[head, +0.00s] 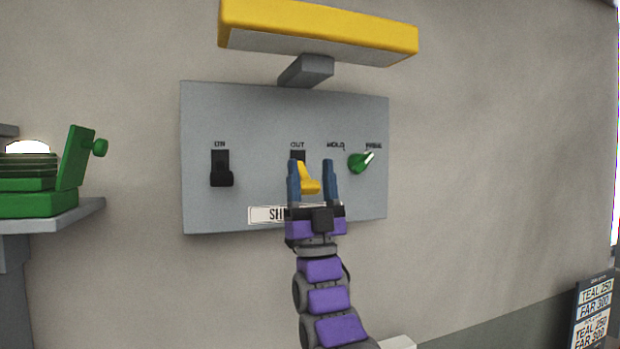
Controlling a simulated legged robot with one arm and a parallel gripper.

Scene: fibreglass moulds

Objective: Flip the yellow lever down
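The yellow lever (309,181) is on the grey wall panel (260,120), below the "CUT" label, and juts out and downward from a dark slot. My gripper (313,168) is in front of the panel with its two blue fingers apart. The lever shows between the fingers, closer to the left one. I cannot tell whether a finger touches it. The fingers and wrist hide part of the slot and of the white label plate (266,214) under it.
A black switch (221,169) sits left on the panel, and a green knob (359,162) sits right of my gripper. A yellow-edged hood (320,28) juts out above. A shelf (60,217) with green equipment (42,184) is at left. A sign (594,312) stands lower right.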

